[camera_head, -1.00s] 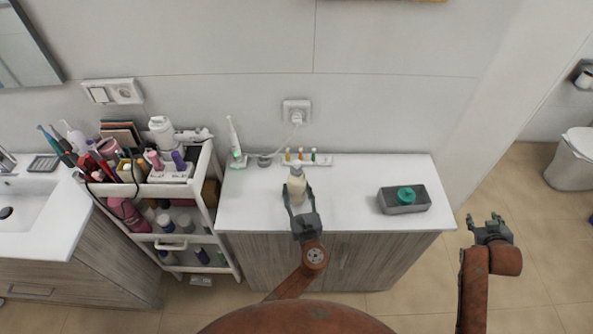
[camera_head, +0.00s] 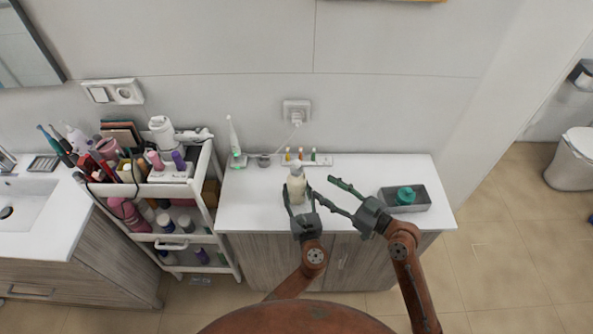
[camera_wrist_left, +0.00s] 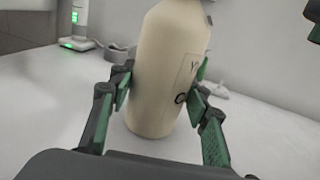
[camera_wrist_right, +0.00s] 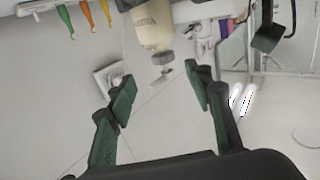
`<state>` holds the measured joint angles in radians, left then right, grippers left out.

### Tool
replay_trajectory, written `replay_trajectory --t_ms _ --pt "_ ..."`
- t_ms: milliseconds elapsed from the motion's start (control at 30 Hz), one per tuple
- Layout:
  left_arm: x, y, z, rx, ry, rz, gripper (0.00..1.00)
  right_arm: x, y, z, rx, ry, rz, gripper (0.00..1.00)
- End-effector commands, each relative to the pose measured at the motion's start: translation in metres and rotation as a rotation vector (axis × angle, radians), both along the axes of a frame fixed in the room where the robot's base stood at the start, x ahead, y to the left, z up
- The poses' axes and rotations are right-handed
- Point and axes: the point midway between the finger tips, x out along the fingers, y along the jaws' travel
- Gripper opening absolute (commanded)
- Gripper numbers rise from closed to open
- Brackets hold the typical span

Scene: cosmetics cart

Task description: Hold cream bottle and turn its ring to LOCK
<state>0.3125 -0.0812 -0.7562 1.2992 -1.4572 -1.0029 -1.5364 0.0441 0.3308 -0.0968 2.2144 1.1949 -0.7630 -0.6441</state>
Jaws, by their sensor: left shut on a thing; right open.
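A cream bottle (camera_head: 297,187) with a pump top stands on the white counter near its middle. My left gripper (camera_head: 299,198) is shut around its body; in the left wrist view the fingers press both sides of the bottle (camera_wrist_left: 165,60), and its top is cut off. A printed label with dark marks shows on its right side. My right gripper (camera_head: 325,189) is open, just right of the bottle. In the right wrist view the grey ring (camera_wrist_right: 162,58) at the bottle's neck and the pump head lie beyond the open, empty fingers. I cannot read the ring's setting.
A grey tray (camera_head: 416,208) with a teal jar (camera_head: 405,195) stands at the counter's right. Small coloured items sit on a white holder (camera_head: 323,160) behind the bottle. An electric toothbrush (camera_head: 234,138) stands at the back left. A loaded cart (camera_head: 211,240) is left of the counter.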

Motion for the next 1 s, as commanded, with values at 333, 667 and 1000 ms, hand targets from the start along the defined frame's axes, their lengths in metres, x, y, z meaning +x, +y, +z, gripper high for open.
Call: replay_trajectory --t_ms 333,667,1000 --pt "0.000 0.000 0.002 -0.001 -0.003 -0.001 0.07 0.032 0.043 0.003 0.014 -0.002 0.010 0.47" --pt "0.000 0.000 0.002 -0.001 -0.003 -0.001 0.07 0.068 0.084 0.002 0.011 -0.001 0.008 0.47" --pt "0.000 0.000 0.002 -0.001 -0.003 -0.001 0.07 0.076 0.094 0.001 0.008 0.000 0.008 0.47"
